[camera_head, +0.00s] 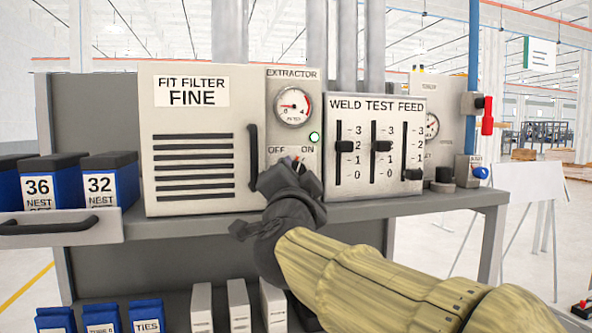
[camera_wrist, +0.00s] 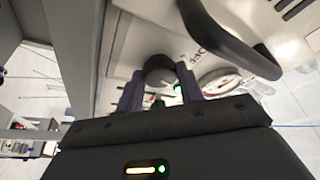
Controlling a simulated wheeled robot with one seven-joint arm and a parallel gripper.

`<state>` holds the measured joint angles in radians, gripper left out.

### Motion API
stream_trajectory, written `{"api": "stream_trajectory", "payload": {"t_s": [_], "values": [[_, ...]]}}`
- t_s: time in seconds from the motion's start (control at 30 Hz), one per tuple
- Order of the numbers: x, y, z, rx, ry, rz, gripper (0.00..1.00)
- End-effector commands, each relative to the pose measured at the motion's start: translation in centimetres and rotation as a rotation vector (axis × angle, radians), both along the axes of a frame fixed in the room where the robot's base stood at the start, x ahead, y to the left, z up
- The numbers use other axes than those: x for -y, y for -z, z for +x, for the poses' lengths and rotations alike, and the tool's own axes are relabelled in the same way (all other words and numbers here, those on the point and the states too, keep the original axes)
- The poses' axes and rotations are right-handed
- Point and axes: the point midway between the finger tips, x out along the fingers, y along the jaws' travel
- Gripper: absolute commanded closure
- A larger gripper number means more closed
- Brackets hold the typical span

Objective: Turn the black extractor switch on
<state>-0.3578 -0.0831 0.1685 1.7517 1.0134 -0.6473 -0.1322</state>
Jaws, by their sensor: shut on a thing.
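The extractor panel (camera_head: 292,76) stands on the shelf in the middle of the head view, with a round gauge above OFF and ON labels. Its small round lamp (camera_head: 315,137) shows green. The black extractor switch (camera_wrist: 159,72) is a round knob, seen between my fingers in the wrist view. My gripper (camera_head: 296,166) is at the switch just under the labels, and it also shows in the wrist view (camera_wrist: 160,82). It is shut on the knob, one finger on each side. In the head view my gripper hides most of the switch, and I cannot read its angle.
The FIT FILTER cabinet (camera_head: 195,190) is close on the left, its black handle (camera_head: 253,155) beside my gripper. The WELD TEST FEED panel (camera_head: 398,107), with black sliders, is close on the right. Blue bins (camera_head: 112,181) sit far left. The floor on the right is fairly open.

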Motion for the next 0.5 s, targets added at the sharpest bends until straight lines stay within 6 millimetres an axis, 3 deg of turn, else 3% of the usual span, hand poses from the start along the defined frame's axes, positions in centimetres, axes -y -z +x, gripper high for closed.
{"api": "stream_trajectory", "payload": {"t_s": [0.5], "values": [[-0.04, -0.44, 0.00, -0.106, 0.003, 0.373, 0.86]]}}
